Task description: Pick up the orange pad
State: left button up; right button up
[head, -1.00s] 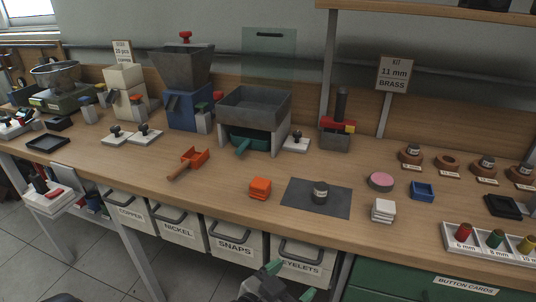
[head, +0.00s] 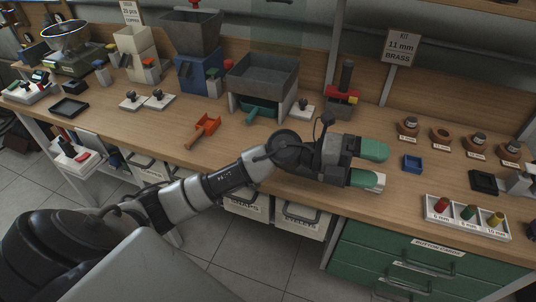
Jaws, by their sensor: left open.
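My left gripper (head: 370,165) reaches in from the lower left over the front middle of the bench. Its two green-tipped fingers point right and are spread apart, with bare wood showing between them. The orange pad cannot be seen now; my left arm and gripper cover the part of the bench where it lay in the earlier view. The dark mat with the small round grey piece is also hidden there. My right gripper is not in view.
An orange scoop (head: 203,130) lies left of my arm. A grey bin (head: 263,78) and a press (head: 343,95) stand behind. Green drawers (head: 410,258) are below.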

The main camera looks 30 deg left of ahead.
pick_arm(q)
jog(key=w+a+f+m+g+y, duration=0.35)
jog(key=a+f+y, duration=0.25)
jog(key=a+y, duration=0.4)
jog(key=a+r+n+g+y, duration=0.25)
jog(key=a+y, duration=0.55)
jog(key=a, duration=0.8)
jog(key=shift+n+t, duration=0.3)
jog(key=f, duration=0.4)
jog(key=shift+w+f, duration=0.35)
jog(key=shift+f, duration=0.05)
jog(key=f, duration=0.1)
jog(key=f+p, duration=0.1)
jog(key=f, duration=0.2)
jog(key=shift+s+d+f+p, duration=0.2)
jog(key=shift+s+f+p, duration=0.05)
jog(key=shift+f+p, duration=0.15)
jog(key=shift+f, duration=0.45)
jog(key=c, duration=1)
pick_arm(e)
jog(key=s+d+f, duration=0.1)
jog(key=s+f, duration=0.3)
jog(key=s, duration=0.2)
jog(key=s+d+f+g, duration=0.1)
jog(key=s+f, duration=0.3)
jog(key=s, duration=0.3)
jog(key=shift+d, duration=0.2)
pick_arm(q)
jog(key=shift+r, duration=0.15)
